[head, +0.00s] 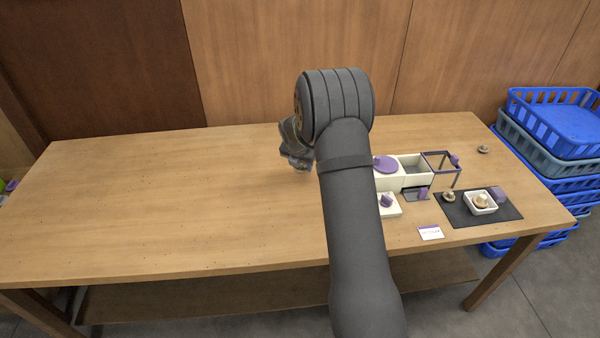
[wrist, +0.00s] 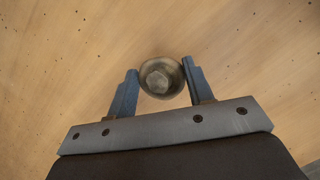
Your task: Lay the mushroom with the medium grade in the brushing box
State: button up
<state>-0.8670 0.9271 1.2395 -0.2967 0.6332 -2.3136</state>
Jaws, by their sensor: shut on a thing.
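My gripper (wrist: 160,82) is shut on a mushroom (wrist: 162,68), with a blue-grey finger on each side of its pale brown, round body. Bare wood shows behind it. In the head view my gripper (head: 297,155) is partly hidden by my arm, over the middle of the table, and the held mushroom cannot be made out. An open cream box (head: 415,185) stands right of my arm, beside one topped by a purple disc (head: 386,164). I cannot tell which is the brushing box. Other mushrooms are one on the mat (head: 449,197) and one at the table's right (head: 483,149).
A purple-edged frame (head: 441,155) stands right of the boxes. A dark mat (head: 470,217) bears a white tray (head: 480,211) holding a mushroom. A card (head: 431,233) lies in front. Blue crates (head: 560,125) are stacked beyond the right edge. The table's left is clear.

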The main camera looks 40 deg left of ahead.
aim_at(300, 168)
jog(key=shift+f, duration=2.05)
jog(key=o, duration=0.7)
jog(key=shift+f, duration=0.15)
jog(key=shift+o, duration=0.4)
jog(key=v, duration=1.2)
